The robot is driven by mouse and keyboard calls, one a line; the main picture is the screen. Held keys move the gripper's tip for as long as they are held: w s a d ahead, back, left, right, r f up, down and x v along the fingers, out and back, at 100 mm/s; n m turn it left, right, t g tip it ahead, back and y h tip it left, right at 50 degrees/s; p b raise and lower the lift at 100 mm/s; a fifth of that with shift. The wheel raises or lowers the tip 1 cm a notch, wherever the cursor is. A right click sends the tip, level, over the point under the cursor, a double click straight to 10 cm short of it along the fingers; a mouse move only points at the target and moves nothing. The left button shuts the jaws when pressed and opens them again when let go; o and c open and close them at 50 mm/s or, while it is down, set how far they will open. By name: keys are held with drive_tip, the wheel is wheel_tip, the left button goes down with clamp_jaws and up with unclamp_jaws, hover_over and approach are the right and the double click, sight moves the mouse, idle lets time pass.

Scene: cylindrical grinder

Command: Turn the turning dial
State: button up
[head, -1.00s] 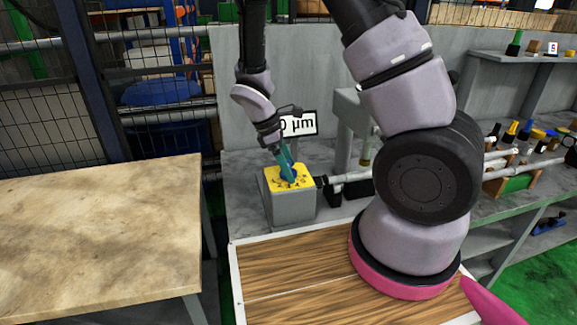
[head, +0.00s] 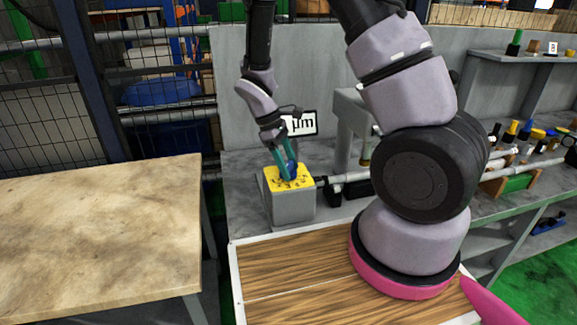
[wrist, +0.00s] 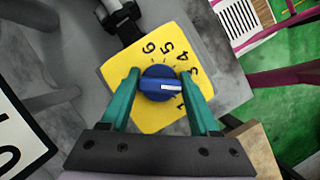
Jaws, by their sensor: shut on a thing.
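The turning dial (wrist: 158,82) is a blue round knob with a white pointer bar, on a yellow plate (wrist: 172,48) marked with black numbers. In the wrist view the pointer lies level, its tip toward the right, near the low numbers. In the head view the yellow plate (head: 276,184) tops a grey box (head: 293,207), and the dial (head: 291,170) is partly hidden by the fingers. My gripper (wrist: 160,88) has teal fingers on both sides of the dial and is shut on it. My gripper also shows in the head view (head: 285,168), reaching down onto the box.
A rod (head: 350,178) and machine parts are right of the box. A shelf bench with coloured tools (head: 525,130) is farther right. A bare table (head: 100,240) is at left.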

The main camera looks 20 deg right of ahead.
drive_tip(key=m+y, duration=0.1)
drive_tip(key=m, duration=0.2)
drive_tip(key=shift+m+g, duration=0.4)
drive_tip(key=shift+m+g+y, duration=0.3)
drive_tip(key=shift+m+y, duration=0.5)
drive_tip(key=shift+m, duration=1.1)
drive_tip(key=o, duration=1.3)
drive_tip(key=v, duration=1.1)
drive_tip(key=shift+w+f, duration=0.1)
